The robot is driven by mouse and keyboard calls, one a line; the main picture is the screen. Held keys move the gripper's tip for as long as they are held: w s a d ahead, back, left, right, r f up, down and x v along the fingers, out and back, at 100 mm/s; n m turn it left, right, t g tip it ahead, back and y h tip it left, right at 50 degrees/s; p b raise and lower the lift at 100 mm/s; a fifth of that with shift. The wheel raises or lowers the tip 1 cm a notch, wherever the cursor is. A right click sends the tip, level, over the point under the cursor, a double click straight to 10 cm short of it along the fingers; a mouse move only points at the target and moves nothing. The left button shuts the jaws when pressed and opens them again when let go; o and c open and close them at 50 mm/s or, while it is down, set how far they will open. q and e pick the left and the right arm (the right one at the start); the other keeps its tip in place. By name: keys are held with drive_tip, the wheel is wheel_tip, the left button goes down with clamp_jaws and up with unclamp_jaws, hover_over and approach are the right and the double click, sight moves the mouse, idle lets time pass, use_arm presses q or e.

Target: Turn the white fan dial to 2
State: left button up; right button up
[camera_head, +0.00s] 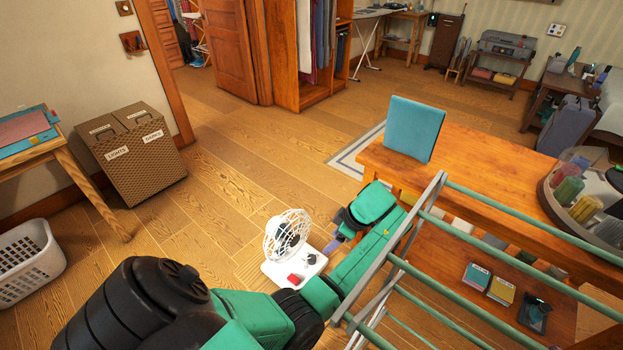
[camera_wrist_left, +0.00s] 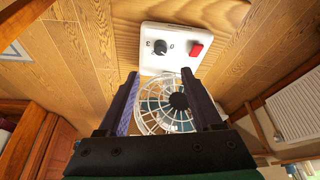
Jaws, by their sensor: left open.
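A white fan stands with its round wire grille (camera_head: 288,235) above a white base (camera_head: 275,273). The base carries a dark dial (camera_head: 309,258) and a red switch (camera_head: 293,279). In the left wrist view the dial (camera_wrist_left: 160,47) sits on the base (camera_wrist_left: 178,66), with a 3 and a 0 legible beside it and the red switch (camera_wrist_left: 196,50) to its right. Its exact setting is too small to tell. My left gripper (camera_wrist_left: 160,76) is open and empty, its fingers on either side of the grille in that view, apart from the dial. My right gripper is out of view.
A grey-green drying rack (camera_head: 415,215) stands right of my left arm, close to it. A wooden table (camera_head: 470,165) lies behind it. A wicker hamper (camera_head: 140,165) and white basket (camera_head: 25,262) are at left. Open floor (camera_head: 225,185) lies beyond the fan.

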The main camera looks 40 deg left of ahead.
sight(312, 258)
use_arm(q)
drive_tip(key=x, duration=1.4)
drive_tip(key=shift+s+a+f+b, duration=0.1)
drive_tip(key=shift+s+a+b, duration=0.05)
drive_tip(key=shift+a+b, duration=0.3)
clamp_jaws()
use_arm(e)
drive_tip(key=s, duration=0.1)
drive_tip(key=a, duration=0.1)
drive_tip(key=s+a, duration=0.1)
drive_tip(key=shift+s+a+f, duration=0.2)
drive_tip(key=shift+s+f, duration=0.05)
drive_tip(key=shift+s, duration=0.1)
